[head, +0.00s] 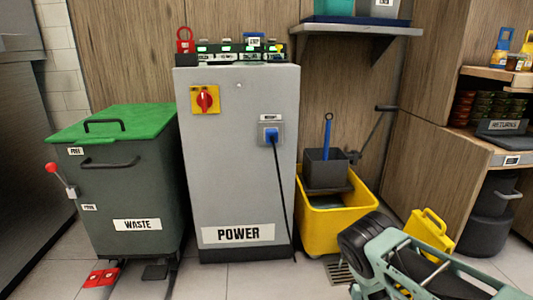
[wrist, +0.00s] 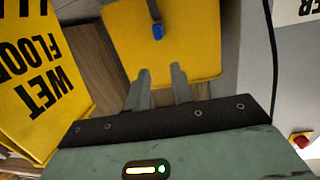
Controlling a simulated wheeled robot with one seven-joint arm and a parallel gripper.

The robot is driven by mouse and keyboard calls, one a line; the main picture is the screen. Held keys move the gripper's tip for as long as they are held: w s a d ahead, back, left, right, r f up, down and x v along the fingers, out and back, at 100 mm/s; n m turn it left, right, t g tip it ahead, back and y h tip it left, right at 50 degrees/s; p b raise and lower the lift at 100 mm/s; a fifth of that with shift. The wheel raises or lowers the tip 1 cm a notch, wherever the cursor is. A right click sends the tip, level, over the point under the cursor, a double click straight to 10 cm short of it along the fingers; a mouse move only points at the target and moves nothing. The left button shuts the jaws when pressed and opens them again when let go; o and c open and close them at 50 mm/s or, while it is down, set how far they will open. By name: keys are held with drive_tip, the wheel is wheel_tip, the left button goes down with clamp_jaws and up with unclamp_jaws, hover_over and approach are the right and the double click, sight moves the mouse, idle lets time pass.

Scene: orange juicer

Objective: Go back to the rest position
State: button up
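My arm (head: 420,265) reaches in at the lower right of the head view, and its gripper end does not show there. In the wrist view my gripper (wrist: 160,72) has its two grey fingers apart with a gap between them. Nothing is held in that gap. A yellow mop bucket (wrist: 190,62) and the blue tip of a handle (wrist: 158,31) lie beyond the fingers, apart from them as far as I can tell. The bucket (head: 318,230) also stands right of the grey power cabinet (head: 235,160) in the head view.
A green-lidded waste bin (head: 130,190) stands left of the cabinet. A yellow wet-floor sign (wrist: 35,85) fills the left of the wrist view. A wall shelf (head: 355,30) hangs above the bucket, and a wooden counter (head: 430,160) is at right. Open floor lies in front of the cabinet.

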drive_tip(key=w+a+r+m+g+p, duration=0.2)
drive_tip(key=a+r+g, duration=0.4)
drive_tip(key=a+r, duration=0.7)
drive_tip(key=s+a+r+n+g+y+p, duration=0.1)
drive_tip(key=s+a+r+g+y, duration=0.1)
drive_tip(key=s+a+r, duration=0.45)
drive_tip(key=s+a+r+n+g+y+p, duration=0.1)
drive_tip(key=s+a+r+n+g, duration=0.2)
drive_tip(key=r, duration=0.6)
drive_tip(key=s+a+r+n+g+p, duration=0.1)
drive_tip(key=s+a+r+g, duration=0.1)
drive_tip(key=s+r, duration=0.55)
drive_tip(key=s+a+r+n+g+p, duration=0.15)
drive_tip(key=s+r, duration=0.25)
drive_tip(key=s, duration=0.6)
drive_tip(key=s+d+r+n+g+h+p, duration=0.1)
drive_tip(key=s+d+r+n, duration=0.15)
drive_tip(key=s, duration=0.45)
drive_tip(key=s+d+r+n+g+h, duration=0.1)
drive_tip(key=s+d+r, duration=0.15)
drive_tip(key=s, duration=0.45)
wheel_tip(320, 180, up, 39)
drive_tip(key=p, duration=3.8)
drive_tip(key=shift+s+d, duration=0.15)
drive_tip(key=shift+s, duration=0.25)
